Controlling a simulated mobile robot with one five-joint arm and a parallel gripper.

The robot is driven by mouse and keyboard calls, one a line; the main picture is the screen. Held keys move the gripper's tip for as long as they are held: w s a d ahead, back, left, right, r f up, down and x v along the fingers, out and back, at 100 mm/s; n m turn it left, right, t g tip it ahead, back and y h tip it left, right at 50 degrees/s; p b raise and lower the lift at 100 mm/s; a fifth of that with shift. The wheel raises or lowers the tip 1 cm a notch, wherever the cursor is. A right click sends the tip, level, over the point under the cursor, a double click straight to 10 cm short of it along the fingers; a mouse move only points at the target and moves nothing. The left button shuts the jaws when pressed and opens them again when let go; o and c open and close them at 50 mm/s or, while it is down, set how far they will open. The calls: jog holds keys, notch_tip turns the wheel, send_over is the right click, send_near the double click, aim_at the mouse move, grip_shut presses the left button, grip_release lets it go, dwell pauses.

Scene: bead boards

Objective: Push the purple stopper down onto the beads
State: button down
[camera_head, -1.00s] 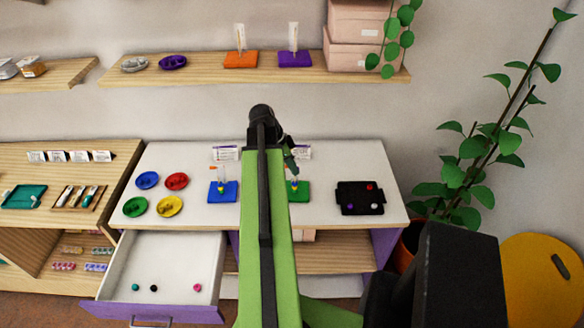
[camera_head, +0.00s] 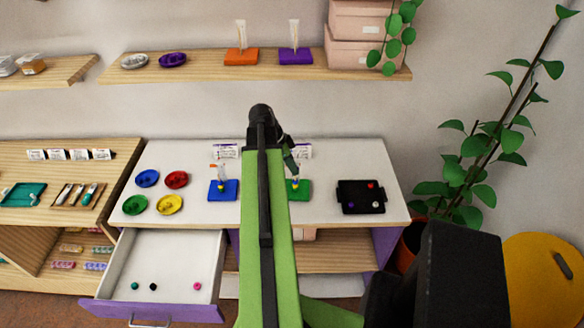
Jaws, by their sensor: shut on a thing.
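My gripper (camera_head: 291,164) hangs at the end of my dark forearm, just above the green bead board (camera_head: 304,190) on the white tabletop. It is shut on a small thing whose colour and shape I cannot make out. The green board's post carries yellow and blue beads (camera_head: 295,184), partly hidden by my arm. I cannot tell whether the held thing touches the post. A small purple piece (camera_head: 350,205) lies in the black tray (camera_head: 344,190) to the right.
The blue bead board (camera_head: 223,191) stands left of my arm. Blue, red, green and yellow dishes (camera_head: 135,206) are further left. An open drawer (camera_head: 117,272) holds several loose beads. Orange and purple boards (camera_head: 295,58) sit on the shelf above. A plant is at right.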

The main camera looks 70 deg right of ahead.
aim_at(295, 181)
jog(key=shift+f+b, duration=0.8)
dwell(0.6)
jog(key=shift+f+b, duration=0.4)
jog(key=shift+f, duration=0.15)
jog(key=shift+f+b, duration=1)
jog(key=shift+b, duration=0.15)
jog(key=shift+r, duration=0.1)
jog(key=c, duration=1.1)
grip_release()
jog(key=shift+c, duration=0.2)
